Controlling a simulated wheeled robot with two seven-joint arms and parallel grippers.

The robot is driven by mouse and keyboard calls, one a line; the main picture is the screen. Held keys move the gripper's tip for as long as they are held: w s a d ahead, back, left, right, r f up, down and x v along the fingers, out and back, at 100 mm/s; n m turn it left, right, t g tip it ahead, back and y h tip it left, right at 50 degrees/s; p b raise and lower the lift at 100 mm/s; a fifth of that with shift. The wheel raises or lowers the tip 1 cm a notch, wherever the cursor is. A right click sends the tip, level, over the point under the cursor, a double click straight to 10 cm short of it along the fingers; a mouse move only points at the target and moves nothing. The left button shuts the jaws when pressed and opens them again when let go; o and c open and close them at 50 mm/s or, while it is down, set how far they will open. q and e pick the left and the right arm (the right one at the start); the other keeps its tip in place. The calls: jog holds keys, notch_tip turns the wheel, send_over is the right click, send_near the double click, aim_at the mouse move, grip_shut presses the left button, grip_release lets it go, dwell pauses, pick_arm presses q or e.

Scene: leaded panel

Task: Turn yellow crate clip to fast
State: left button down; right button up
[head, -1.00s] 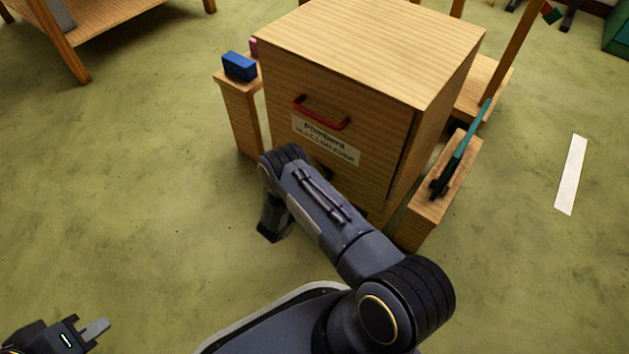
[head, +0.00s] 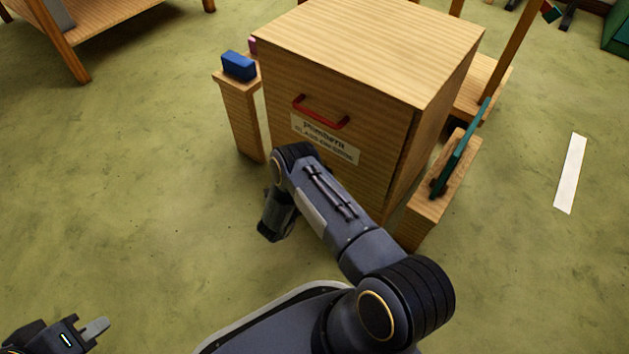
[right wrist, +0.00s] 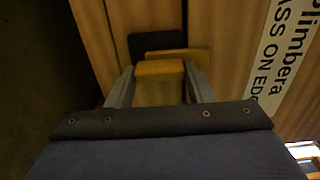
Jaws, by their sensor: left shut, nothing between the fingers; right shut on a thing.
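The wooden crate (head: 345,60) stands on the floor ahead, with a red handle (head: 320,111) and a printed label (head: 324,139) on its front. In the right wrist view my right gripper (right wrist: 160,84) is shut on the yellow clip (right wrist: 160,70), which lies between its two fingers against the crate's front. A dark piece (right wrist: 156,43) sits just beyond the clip. In the head view my right arm hides the clip and the right fingertips. My left gripper (head: 95,328) is shut and empty at the bottom left, far from the crate.
A wooden post with a blue block (head: 239,66) stands left of the crate. A low wooden stand (head: 437,198) holding a teal panel (head: 462,145) stands close on the right. A white strip (head: 570,173) lies on the floor further right.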

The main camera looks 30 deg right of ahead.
jog(key=shift+o, duration=0.2)
dwell(0.3)
jog(key=o, duration=1)
jog(key=shift+c, duration=0.2)
jog(key=shift+a, duration=0.1)
jog(key=p+v, duration=0.2)
jog(key=v, duration=0.5)
jog(key=shift+s+a, duration=0.2)
jog(key=shift+a, duration=0.1)
